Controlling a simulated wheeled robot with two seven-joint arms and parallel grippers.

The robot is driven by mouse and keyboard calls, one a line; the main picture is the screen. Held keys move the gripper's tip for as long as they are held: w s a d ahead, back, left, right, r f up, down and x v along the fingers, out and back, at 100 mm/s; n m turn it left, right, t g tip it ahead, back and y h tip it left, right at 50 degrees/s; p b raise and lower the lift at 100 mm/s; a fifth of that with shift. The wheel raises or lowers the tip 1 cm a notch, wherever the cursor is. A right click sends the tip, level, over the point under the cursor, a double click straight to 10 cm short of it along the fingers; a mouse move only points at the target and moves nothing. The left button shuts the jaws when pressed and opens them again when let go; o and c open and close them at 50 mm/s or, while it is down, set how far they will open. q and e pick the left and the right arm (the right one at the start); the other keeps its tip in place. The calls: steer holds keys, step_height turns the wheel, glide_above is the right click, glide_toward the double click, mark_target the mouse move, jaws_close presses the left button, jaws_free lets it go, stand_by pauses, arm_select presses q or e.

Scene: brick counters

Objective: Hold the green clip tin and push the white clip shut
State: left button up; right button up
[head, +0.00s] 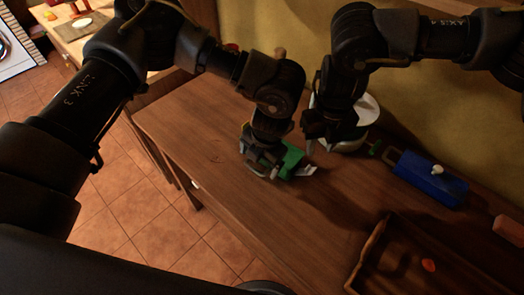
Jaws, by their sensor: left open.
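The green clip tin (293,160) lies on the wooden counter near the middle of the head view, partly hidden by my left gripper. A small white clip (307,171) sticks out at the tin's right end; I cannot tell how far it stands open. My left gripper (262,170) points down at the tin's left part, with its fingers open at the tin; contact is unclear. My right gripper (318,145) is to the right of the tin, above the counter and in front of a white round object. Its fingers are dark and I cannot tell their opening.
The white round object (364,108) stands behind my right gripper. A blue box (428,182) with a white knob is further right. A wooden tray (374,244) holding a small orange item (429,265) is at front right. The counter (200,125) is clear left of the tin.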

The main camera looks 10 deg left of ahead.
arm_select(q)
steer(key=shift+w+a+f, duration=0.1)
steer(key=shift+a+f, duration=0.05)
steer(key=shift+f, duration=0.75)
steer(key=shift+w+a+f, duration=0.1)
steer(key=shift+a+f, duration=0.1)
steer(key=shift+f, duration=0.7)
steer(key=shift+w+a+f, duration=0.1)
steer(key=shift+a+f, duration=0.05)
steer(key=shift+f, duration=0.75)
steer(key=shift+c, duration=0.2)
